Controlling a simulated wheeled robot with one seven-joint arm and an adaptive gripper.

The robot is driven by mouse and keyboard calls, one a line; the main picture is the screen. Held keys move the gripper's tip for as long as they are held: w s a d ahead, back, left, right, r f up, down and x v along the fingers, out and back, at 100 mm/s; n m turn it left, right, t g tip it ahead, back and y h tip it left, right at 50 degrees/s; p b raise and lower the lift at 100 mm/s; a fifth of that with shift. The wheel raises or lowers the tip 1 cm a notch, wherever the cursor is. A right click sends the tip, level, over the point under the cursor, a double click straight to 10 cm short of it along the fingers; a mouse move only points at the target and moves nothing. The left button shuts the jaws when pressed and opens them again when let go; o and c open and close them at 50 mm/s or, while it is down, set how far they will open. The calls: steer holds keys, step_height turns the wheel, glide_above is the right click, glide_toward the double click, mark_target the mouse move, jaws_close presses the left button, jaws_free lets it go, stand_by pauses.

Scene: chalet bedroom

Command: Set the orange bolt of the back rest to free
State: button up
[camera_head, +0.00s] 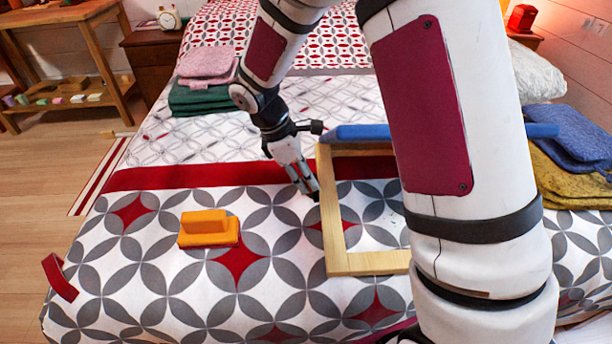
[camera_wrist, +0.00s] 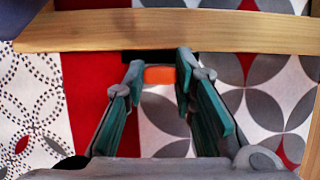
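The back rest is a pale wooden frame (camera_head: 330,235) with a blue bar (camera_head: 352,133) along its far side, lying on the bed. Its wood also crosses the top of the wrist view (camera_wrist: 90,32). The small orange bolt (camera_wrist: 160,75) shows in the wrist view, just in front of a black part (camera_wrist: 150,56) at the frame's edge. My gripper (camera_wrist: 160,72) points at it, with its two fingers apart and one on either side of the orange piece. I cannot tell whether they touch it. In the head view my gripper (camera_head: 312,192) is beside the frame's left bar; the bolt is hidden there.
An orange block with a raised grip (camera_head: 208,229) lies on the patterned bed cover, left of the frame. A red strip (camera_head: 59,277) is at the bed's left edge. Folded cloths (camera_head: 205,82) lie farther back. My arm hides the frame's right part.

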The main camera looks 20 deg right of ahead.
jaws_close()
steer(key=s, duration=0.2)
steer(key=s+a+p, duration=0.1)
steer(key=s, duration=0.1)
steer(key=shift+a+r, duration=0.1)
steer(key=shift+a, duration=0.05)
steer(key=shift+s+a+p, duration=0.15)
steer(key=shift+s+p, duration=0.15)
steer(key=shift+s, duration=0.3)
steer(key=o, duration=0.9)
jaws_free()
steer(key=shift+o, duration=0.2)
steer(key=v, duration=1.1)
steer(key=shift+a+r, duration=0.25)
steer(key=shift+r, duration=0.1)
